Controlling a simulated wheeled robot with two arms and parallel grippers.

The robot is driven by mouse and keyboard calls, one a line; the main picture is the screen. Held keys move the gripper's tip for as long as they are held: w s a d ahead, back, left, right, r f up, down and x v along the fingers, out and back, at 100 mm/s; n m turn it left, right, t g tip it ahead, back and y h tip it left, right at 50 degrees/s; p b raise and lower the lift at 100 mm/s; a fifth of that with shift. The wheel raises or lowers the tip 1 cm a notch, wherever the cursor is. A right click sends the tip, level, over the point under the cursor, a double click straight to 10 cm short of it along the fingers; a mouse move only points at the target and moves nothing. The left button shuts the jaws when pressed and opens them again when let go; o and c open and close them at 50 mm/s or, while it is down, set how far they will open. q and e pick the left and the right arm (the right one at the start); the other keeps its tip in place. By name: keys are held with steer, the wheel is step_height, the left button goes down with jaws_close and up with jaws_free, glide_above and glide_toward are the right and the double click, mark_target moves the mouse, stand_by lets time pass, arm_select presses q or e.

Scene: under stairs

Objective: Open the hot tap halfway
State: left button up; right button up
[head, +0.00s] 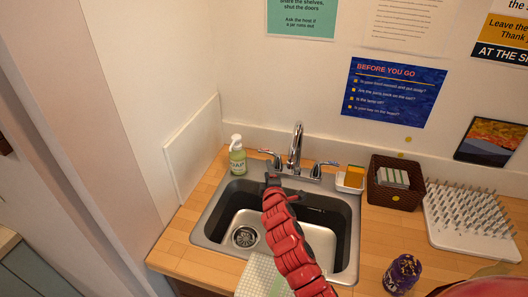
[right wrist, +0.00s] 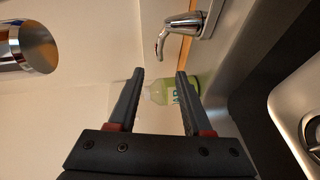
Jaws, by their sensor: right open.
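The chrome faucet (head: 295,148) stands behind the sink, with a left lever handle (head: 269,154) and a right lever handle (head: 325,166). I cannot read their hot or cold marks. My right gripper (head: 272,177) is over the back of the basin, just in front of the left handle and apart from it. In the right wrist view its fingers (right wrist: 159,80) are open with nothing between them. One lever handle (right wrist: 185,24) shows beyond the fingers, and a chrome cylinder (right wrist: 30,48), seemingly the spout, is close at the left. My left gripper is out of view.
A green soap bottle (head: 238,158) stands left of the faucet; it also shows beyond the fingers in the wrist view (right wrist: 160,92).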

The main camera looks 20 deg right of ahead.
mark_target(264, 152)
steer(key=b+x, duration=0.1)
steer(key=x, duration=0.3)
steer(key=b+x, duration=0.1)
steer(key=x, duration=0.3)
steer(key=b+x, duration=0.1)
steer(key=x, duration=0.3)
steer(key=shift+d+f+b, duration=0.1)
steer(key=shift+f+b, duration=0.25)
steer(key=shift+w+d+b, duration=0.1)
steer(key=shift+w+b, duration=0.25)
steer(key=shift+w, duration=0.35)
steer(key=shift+c, duration=0.2)
jaws_close()
